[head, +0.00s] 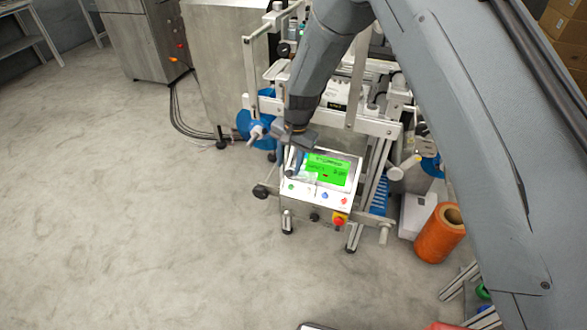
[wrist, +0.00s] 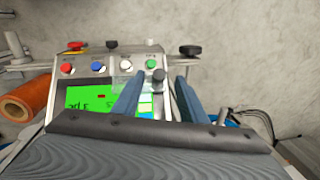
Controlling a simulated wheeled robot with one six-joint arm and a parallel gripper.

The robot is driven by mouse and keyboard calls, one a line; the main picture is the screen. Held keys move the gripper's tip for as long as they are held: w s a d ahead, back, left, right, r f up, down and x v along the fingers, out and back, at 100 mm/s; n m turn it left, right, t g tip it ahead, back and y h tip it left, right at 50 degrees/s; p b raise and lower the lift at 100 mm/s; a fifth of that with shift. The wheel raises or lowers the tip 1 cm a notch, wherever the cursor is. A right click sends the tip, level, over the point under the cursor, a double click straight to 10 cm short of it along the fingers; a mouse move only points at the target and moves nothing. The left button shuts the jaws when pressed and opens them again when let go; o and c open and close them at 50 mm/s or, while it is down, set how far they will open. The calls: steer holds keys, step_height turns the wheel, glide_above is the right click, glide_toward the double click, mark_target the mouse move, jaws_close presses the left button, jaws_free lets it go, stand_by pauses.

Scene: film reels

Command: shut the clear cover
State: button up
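The control panel (head: 325,163) is tilted on the front of the machine, with a lit green screen (wrist: 90,98). A pale see-through piece, apparently the clear cover (wrist: 122,82), shows by the screen's edge, near the row of buttons. Its outline is faint, and I cannot tell its exact angle. My gripper (wrist: 158,98) is at the panel, its two blue-grey fingers apart with a gap between them. A dark round knob (wrist: 158,76) shows beyond that gap. In the head view my gripper (head: 291,160) is over the panel's left side and hides part of it.
Red (wrist: 67,69) and blue (wrist: 98,67) buttons line the panel, and a red mushroom button (head: 339,219) sits on its front. An orange spool (head: 440,234) stands right of the machine. Blue reels (head: 250,124) flank it. The floor in front and left is clear.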

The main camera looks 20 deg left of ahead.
mark_target(287, 174)
steer(key=shift+a+f, duration=0.25)
steer(key=shift+f, duration=0.95)
steer(key=shift+w+f, duration=0.1)
steer(key=shift+f, duration=0.45)
jaws_close()
